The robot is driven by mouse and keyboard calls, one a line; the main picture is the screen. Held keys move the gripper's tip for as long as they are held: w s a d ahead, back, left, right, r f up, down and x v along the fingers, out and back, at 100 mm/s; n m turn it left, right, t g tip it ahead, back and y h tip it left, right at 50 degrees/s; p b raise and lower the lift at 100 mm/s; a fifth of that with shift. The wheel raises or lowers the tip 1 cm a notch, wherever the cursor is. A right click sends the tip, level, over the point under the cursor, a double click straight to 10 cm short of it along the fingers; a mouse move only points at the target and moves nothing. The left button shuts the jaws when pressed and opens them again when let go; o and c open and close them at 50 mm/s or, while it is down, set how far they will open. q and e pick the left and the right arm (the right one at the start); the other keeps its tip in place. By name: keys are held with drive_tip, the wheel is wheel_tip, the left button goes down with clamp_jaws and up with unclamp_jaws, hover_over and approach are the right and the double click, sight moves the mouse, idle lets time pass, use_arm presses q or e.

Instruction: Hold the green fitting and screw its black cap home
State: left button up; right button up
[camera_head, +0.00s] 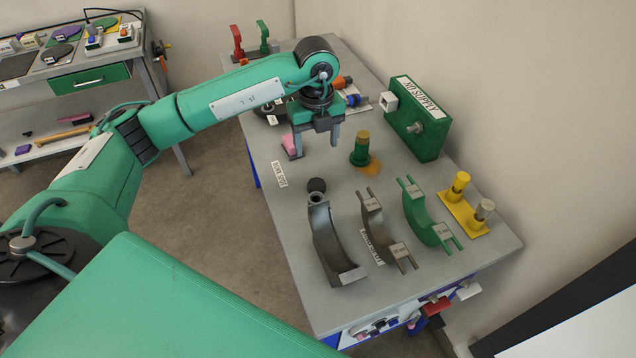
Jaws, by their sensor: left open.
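The green fitting (360,156) stands upright on the grey cart top, with an olive-yellow upper part. The black cap (316,185) looks to be the small dark round piece on the cart top, nearer to me and left of the fitting, apart from it. My left gripper (316,146) hangs fingers-down over the cart, left of the fitting and beyond the cap. Its two fingers are apart with nothing seen between them. My right gripper is out of view.
Grey (325,245), dark and green (417,212) curved shells lie in front. A yellow stand (463,212) is at right. A green box (420,130) marked "NO SUPPLY" stands behind the fitting. A pink piece (291,145) lies beside my left gripper. An orange-brown patch (374,167) adjoins the fitting.

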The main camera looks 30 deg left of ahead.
use_arm(q)
drive_tip(key=p, duration=0.2)
hover_over(316, 184)
drive_tip(key=f, duration=0.7)
drive_tip(key=shift+w+f, duration=0.2)
drive_tip(key=shift+f, duration=0.7)
drive_tip(key=shift+s+f+p, duration=0.1)
drive_tip(key=shift+f+p, duration=0.35)
drive_tip(key=shift+f, duration=0.05)
wheel_tip(316, 184, down, 4)
drive_tip(key=shift+s+r+p, duration=0.1)
drive_tip(key=shift+r+p, duration=0.1)
drive_tip(key=shift+p, duration=0.45)
drive_tip(key=shift+d+f, duration=0.1)
drive_tip(key=shift+f, duration=0.2)
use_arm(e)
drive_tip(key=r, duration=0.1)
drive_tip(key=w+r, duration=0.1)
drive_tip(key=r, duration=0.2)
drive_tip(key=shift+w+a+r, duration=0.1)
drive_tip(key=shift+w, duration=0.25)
